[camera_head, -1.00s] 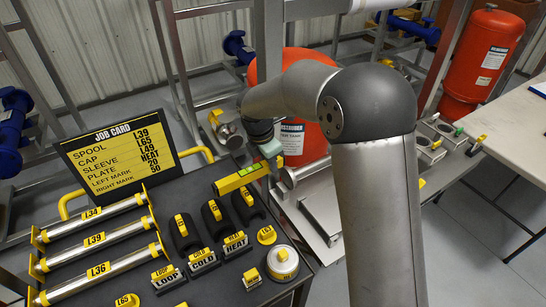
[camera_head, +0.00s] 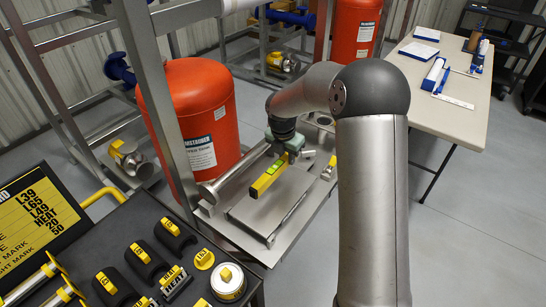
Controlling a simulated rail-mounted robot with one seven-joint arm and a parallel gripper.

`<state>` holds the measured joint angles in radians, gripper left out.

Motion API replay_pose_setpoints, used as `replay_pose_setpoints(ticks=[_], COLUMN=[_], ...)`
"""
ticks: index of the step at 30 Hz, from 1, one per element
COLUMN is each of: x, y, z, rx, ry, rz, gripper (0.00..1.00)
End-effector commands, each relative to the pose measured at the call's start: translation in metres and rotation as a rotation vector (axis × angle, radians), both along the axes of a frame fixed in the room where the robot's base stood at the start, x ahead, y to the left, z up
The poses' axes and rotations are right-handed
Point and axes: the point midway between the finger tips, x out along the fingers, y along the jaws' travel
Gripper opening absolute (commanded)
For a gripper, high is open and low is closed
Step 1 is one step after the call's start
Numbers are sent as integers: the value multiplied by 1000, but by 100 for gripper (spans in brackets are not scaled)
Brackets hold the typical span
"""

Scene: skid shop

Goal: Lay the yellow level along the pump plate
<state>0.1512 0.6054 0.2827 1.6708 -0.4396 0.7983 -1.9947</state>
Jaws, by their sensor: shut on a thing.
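The yellow level (camera_head: 267,179) with its green vial is held by my gripper (camera_head: 286,157) at its far end. It points toward the lower left of the picture. My gripper is shut on it; the fingertips are small and partly hidden by the arm. The level is over a flat grey metal plate (camera_head: 262,214) on the skid, which looks like the pump plate. I cannot tell whether the level touches the plate or hangs just above it.
A red tank (camera_head: 190,120) stands left of the plate, with a flanged pipe (camera_head: 232,178) between. A black cart top (camera_head: 215,262) with yellow-tagged parts and the job card (camera_head: 38,215) is at lower left. A table (camera_head: 455,90) stands at right; the floor before it is clear.

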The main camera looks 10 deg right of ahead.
Motion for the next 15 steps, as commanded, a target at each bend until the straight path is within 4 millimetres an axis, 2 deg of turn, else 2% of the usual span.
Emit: replay_pose_setpoints(ticks=[8, 15], x=[0, 0], y=[-2, -1], z=[-13, -34], rx=[1, 1], ry=[-1, -1], rz=[1, 1], gripper=[3, 3])
